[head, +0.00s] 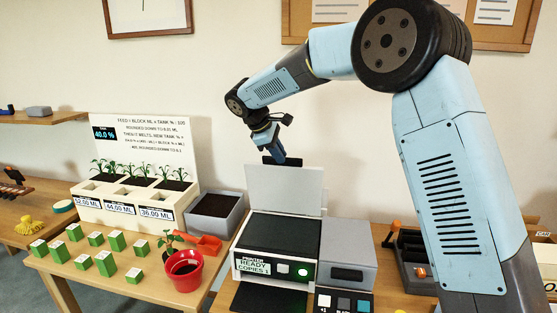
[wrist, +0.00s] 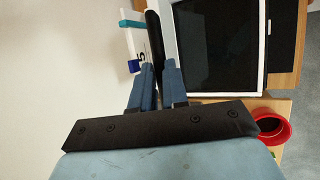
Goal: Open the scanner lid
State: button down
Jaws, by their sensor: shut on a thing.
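The scanner (head: 275,240) stands on the table with its pale lid (head: 285,188) raised nearly upright at the back of its dark glass bed. The glass bed (wrist: 216,45) also shows in the wrist view, framed in white. My gripper (head: 281,158) is at the lid's top edge, shut on the lid. In the wrist view my gripper (wrist: 158,72) has its two blue fingers close together, with a thin dark piece between them. The exact contact is partly hidden by the fingers.
A red pot (head: 184,270) with a seedling and several green blocks (head: 105,262) are on the table to the left. A grey bin (head: 215,212) stands left of the scanner. A tool tray (head: 412,262) is on the right. The wall is behind the lid.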

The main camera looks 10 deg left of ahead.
jog(key=shift+w+d, duration=0.35)
jog(key=shift+w, duration=0.05)
jog(key=c, duration=1.4)
grip_release()
jog(key=shift+w+f, duration=0.15)
jog(key=shift+w, duration=0.05)
jog(key=shift+o, duration=1.2)
jog(key=shift+s+a, duration=0.1)
jog(key=shift+a, duration=0.05)
jog(key=v, duration=1.3)
jog(key=shift+a+r, duration=0.25)
jog(key=shift+r, duration=0.05)
jog(key=shift+s+d, duration=0.1)
jog(key=shift+s, duration=0.05)
